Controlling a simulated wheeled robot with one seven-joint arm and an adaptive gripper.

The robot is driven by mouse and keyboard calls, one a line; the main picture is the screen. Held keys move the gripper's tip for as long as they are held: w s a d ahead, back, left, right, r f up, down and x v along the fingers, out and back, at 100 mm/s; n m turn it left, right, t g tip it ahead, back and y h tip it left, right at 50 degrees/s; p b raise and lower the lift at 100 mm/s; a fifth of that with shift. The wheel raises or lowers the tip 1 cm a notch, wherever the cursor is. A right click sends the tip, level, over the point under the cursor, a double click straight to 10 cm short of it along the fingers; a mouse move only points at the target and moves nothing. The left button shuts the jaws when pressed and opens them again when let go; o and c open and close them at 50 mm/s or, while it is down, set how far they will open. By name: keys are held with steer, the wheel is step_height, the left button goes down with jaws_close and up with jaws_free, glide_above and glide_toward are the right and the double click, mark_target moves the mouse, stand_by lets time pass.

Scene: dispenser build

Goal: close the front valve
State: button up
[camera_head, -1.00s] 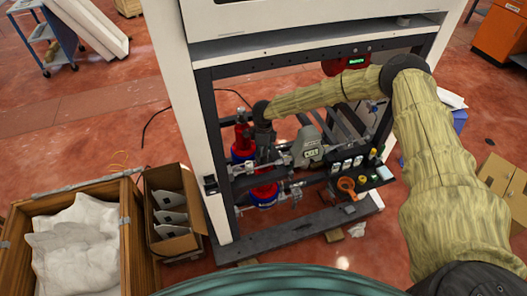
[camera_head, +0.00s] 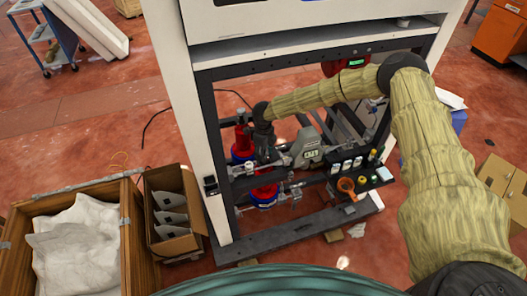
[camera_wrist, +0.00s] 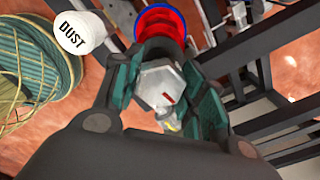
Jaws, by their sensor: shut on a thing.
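In the wrist view my gripper (camera_wrist: 165,92) has its teal-padded fingers on both sides of a grey, many-sided valve knob (camera_wrist: 158,84) with a small red mark, and is shut on it. The knob lies between the pads, in front of a red cylinder with a blue rim (camera_wrist: 160,22). In the head view my gripper (camera_head: 266,158) reaches down into the lower bay of the white dispenser frame, among silver pipes. There the gripper and pipework hide most of the held knob, and its exact turn angle cannot be told.
Red and blue canisters (camera_head: 264,193) stand beside the pipes. A black shelf (camera_head: 370,180) carries an orange cup (camera_head: 346,184). Dark frame posts (camera_head: 216,140) bound the bay. An open carton (camera_head: 170,200) stands outside, left.

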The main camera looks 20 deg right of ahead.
steer(key=shift+w+r, duration=0.1)
steer(key=shift+m, duration=1.7)
steer(key=shift+m+p, duration=0.35)
steer(key=shift+m, duration=1.35)
steer(key=m, duration=0.3)
steer(key=shift+r, duration=0.1)
steer(key=shift+m, duration=0.3)
steer(key=shift+w+p, duration=0.1)
steer(key=shift+p, duration=0.2)
